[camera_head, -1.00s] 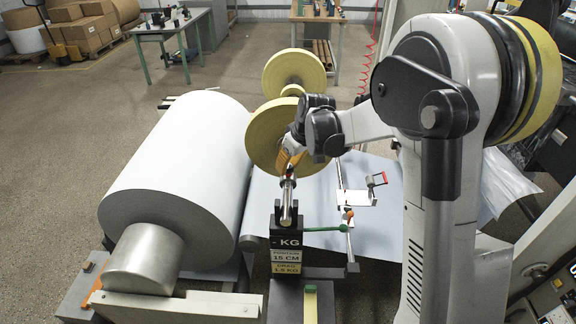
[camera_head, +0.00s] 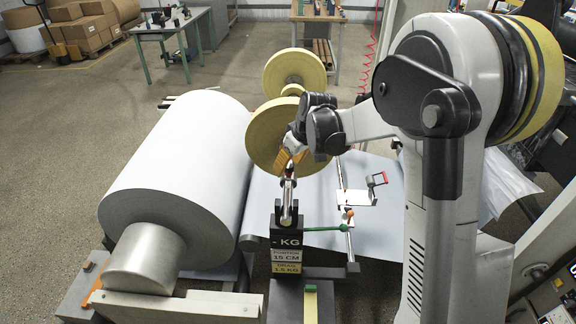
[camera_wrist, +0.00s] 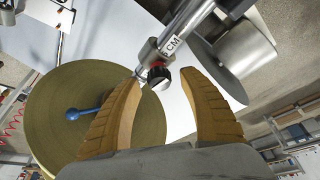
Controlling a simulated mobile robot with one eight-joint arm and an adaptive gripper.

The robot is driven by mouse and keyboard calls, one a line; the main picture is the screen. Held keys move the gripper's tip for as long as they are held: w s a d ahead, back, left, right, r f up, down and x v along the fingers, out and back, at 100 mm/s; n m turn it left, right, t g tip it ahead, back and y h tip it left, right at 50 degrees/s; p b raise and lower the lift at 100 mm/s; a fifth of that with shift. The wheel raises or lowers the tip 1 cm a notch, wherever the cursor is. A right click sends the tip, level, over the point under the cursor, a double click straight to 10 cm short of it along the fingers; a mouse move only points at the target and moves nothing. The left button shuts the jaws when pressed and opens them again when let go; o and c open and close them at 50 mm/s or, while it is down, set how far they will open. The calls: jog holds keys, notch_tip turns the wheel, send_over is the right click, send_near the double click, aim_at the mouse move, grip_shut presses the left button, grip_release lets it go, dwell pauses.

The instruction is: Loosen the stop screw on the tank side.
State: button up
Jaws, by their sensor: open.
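A small black knob with a red ring (camera_wrist: 158,76), which looks like the stop screw, sits on the side of a metal bar (camera_wrist: 185,30) bearing a "CM" label in the wrist view. My gripper (camera_wrist: 159,80) is open, with one orange finger on each side of the knob near the fingertips. A gap shows between the knob and the right finger; contact at the left finger is hard to judge. In the head view my gripper (camera_head: 287,163) is at the far end of the silver bar (camera_head: 288,197), where the knob is too small to make out.
Yellow discs (camera_head: 266,138) are just behind my gripper. A black post with a "KG" label (camera_head: 287,241) and a green lever (camera_head: 325,228) stand in front. A blue-tipped disc spindle (camera_wrist: 73,114) is left in the wrist view.

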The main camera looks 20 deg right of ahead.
jog(key=v, duration=1.2)
jog(key=shift+s+f, duration=0.1)
jog(key=shift+s, duration=0.05)
